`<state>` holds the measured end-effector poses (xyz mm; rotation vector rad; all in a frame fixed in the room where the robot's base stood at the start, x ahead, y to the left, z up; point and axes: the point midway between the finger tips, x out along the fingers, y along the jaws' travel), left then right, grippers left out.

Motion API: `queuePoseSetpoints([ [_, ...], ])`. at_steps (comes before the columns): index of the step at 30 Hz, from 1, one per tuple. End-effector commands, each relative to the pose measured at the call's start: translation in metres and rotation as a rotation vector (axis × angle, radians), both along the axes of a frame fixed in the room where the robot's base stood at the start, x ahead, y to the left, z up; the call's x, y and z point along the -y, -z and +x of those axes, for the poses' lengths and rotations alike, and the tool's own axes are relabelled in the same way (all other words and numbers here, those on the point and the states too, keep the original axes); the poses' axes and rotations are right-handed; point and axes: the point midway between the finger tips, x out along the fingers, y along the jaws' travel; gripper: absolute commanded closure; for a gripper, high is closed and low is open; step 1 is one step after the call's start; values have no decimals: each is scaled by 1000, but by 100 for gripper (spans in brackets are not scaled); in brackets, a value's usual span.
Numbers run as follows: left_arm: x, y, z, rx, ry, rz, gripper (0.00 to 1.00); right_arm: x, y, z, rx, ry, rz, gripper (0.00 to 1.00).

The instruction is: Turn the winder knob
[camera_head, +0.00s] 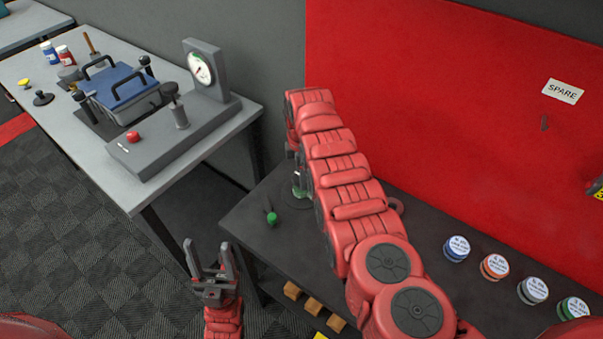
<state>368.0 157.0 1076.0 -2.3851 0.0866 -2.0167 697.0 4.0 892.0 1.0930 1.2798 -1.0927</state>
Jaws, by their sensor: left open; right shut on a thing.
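My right arm reaches in over the dark bench (245,225) and bends down at its far end. Its gripper (299,178) is mostly hidden by my own arm links, low over the bench's back left part. It is shut on a small upright thing, which appears to be the winder knob; its shape is hard to make out. A round greyish-green base shows just under it. My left gripper (207,250) is open and empty, in front of the dark bench's left edge, over the carpet.
A green-ended tool (271,216) lies left of the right gripper. Several lidded jars, including a blue one (456,249), stand at the bench's right. A grey table (110,178) at left carries a dial gauge (201,68) and a blue-topped device (125,87). A red panel (430,90) stands behind.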

Motion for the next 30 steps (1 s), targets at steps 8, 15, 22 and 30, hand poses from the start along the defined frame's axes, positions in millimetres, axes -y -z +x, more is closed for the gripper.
queuePoseSetpoints([
  [8, 0, 0, 0, 0, 0, 0, 39, 0, 0, 0, 0, 2, 0, 89],
  [15, 0, 3, 0, 0, 0, 0, 39, 0, 1, 0, 2, 59, 0, 89],
  [22, 0, 10, 0, 0, 0, 0, 39, 0, 3, 0, -2, 208, 0, 89],
  [30, 0, 25, 0, 0, 0, 0, 39, 0, 3, 1, 1, 460, 1, 89],
])
